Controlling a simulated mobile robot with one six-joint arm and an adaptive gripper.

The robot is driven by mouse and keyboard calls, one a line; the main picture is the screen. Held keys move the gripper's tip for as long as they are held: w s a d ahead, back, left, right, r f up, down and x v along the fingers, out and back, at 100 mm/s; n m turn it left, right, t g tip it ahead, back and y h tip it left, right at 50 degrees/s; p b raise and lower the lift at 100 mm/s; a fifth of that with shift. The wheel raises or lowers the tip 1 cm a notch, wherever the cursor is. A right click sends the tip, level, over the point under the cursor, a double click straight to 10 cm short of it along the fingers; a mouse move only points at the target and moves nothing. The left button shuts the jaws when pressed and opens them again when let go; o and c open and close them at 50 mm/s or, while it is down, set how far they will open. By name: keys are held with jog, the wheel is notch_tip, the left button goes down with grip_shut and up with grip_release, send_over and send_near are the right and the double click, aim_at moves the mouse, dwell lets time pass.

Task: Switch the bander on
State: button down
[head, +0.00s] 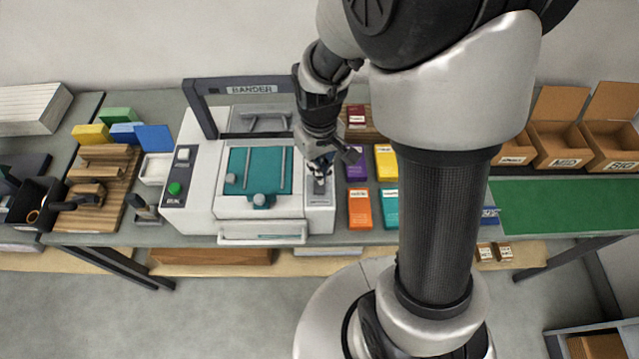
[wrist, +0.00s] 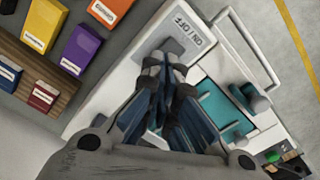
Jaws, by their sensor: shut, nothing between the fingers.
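The bander (head: 262,170) is a white machine with a teal bed and a dark arch labelled BANDER, on the grey bench. Its ON / OFF plate (wrist: 188,44) shows at the machine's edge in the wrist view, and as a grey panel (head: 320,198) at its right side in the head view. My gripper (head: 320,168) is shut and empty, pointing down over that panel. In the wrist view the fingertips (wrist: 165,60) are right beside the ON / OFF lettering. The fingers hide the switch itself, and I cannot tell whether they touch it.
Small boxes, including a purple one (head: 359,170) and an orange one (head: 360,210), stand just right of the bander. A control box with a green button (head: 175,189) is on its left side. Cardboard boxes (head: 560,143) and a green mat (head: 565,207) lie farther right.

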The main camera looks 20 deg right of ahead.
jog(key=shift+f, duration=0.1)
jog(key=shift+f+b, duration=1.1)
jog(key=shift+f, duration=0.2)
jog(key=shift+s, duration=0.2)
notch_tip(320, 180, up, 7)
jog(key=p, duration=0.5)
jog(key=shift+w+p, duration=0.15)
jog(key=shift+p, duration=0.2)
